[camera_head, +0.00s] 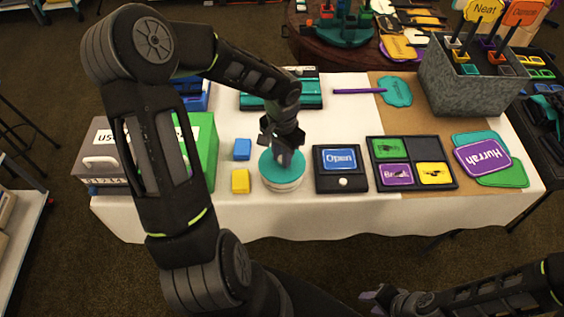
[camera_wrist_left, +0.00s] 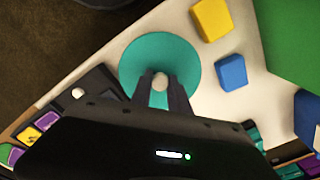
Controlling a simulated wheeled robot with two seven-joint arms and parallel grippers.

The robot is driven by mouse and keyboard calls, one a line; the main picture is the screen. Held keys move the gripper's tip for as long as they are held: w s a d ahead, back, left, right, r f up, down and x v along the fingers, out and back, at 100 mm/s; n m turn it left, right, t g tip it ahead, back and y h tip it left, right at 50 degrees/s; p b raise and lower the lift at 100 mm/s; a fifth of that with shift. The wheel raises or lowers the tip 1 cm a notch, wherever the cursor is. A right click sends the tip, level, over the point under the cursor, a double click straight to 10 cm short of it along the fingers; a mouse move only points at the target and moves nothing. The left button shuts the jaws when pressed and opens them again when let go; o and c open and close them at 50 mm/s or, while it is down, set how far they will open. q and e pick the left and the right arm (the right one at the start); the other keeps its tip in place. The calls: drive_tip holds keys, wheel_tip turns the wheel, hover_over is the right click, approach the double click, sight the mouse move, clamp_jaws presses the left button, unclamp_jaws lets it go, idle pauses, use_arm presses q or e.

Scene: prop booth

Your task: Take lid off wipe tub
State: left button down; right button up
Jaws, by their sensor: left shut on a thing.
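The wipe tub (camera_head: 284,184) is a low white round tub near the table's front edge, in the head view. Its teal lid (camera_head: 270,170) sits on top of it. The lid shows in the left wrist view as a teal disc (camera_wrist_left: 135,65) with a pale round knob (camera_wrist_left: 160,80) in its middle. My left gripper (camera_head: 284,158) comes down onto the lid from above and is shut on the knob. Whether the lid is lifted off the rim at all, I cannot tell. My right gripper (camera_head: 385,298) is low in the head view, in front of the table, away from the tub; its fingers are unclear.
A blue block (camera_head: 242,149) and a yellow block (camera_head: 240,181) lie just left of the tub. An "Open" sign box (camera_head: 341,182) stands close on the right. A green box (camera_head: 205,150) is further left. A sectioned tray (camera_head: 412,184) lies further right.

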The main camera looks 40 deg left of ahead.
idle(0.4)
use_arm(q)
wheel_tip(320, 180, up, 10)
idle(0.5)
idle(0.4)
